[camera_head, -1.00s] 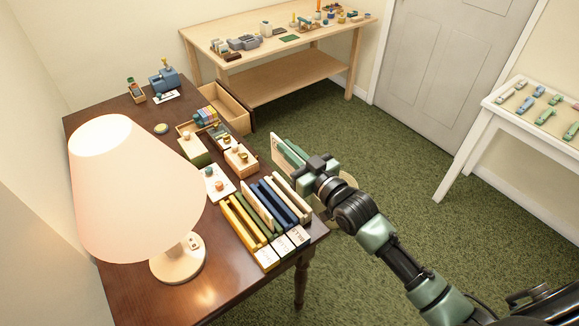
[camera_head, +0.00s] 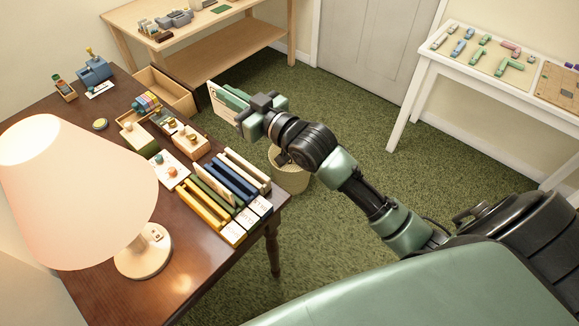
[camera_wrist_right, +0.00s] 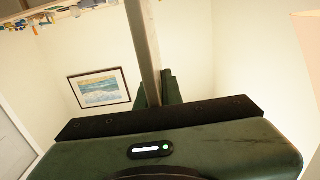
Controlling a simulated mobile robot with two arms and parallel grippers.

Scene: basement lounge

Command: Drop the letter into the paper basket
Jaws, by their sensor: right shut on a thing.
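The letter (camera_head: 224,103) is a thin pale card with a green part, held on edge above the floor just past the desk's right side. My right gripper (camera_head: 243,106) is shut on it. In the right wrist view the letter (camera_wrist_right: 144,45) is a narrow upright strip seen edge-on, rising from the gripper. The paper basket (camera_head: 292,180) is a round beige bin on the green carpet, beside the desk. My right wrist and forearm cover part of its opening, and the letter is to the left of and beyond it in the picture. My left gripper is not in view.
The dark wooden desk (camera_head: 185,285) bears a lamp (camera_head: 75,190), upright coloured file slots (camera_head: 215,190) and small boxes. A workbench (camera_head: 215,60) stands at the back, a white table (camera_head: 490,85) at the right. The carpet between them is clear.

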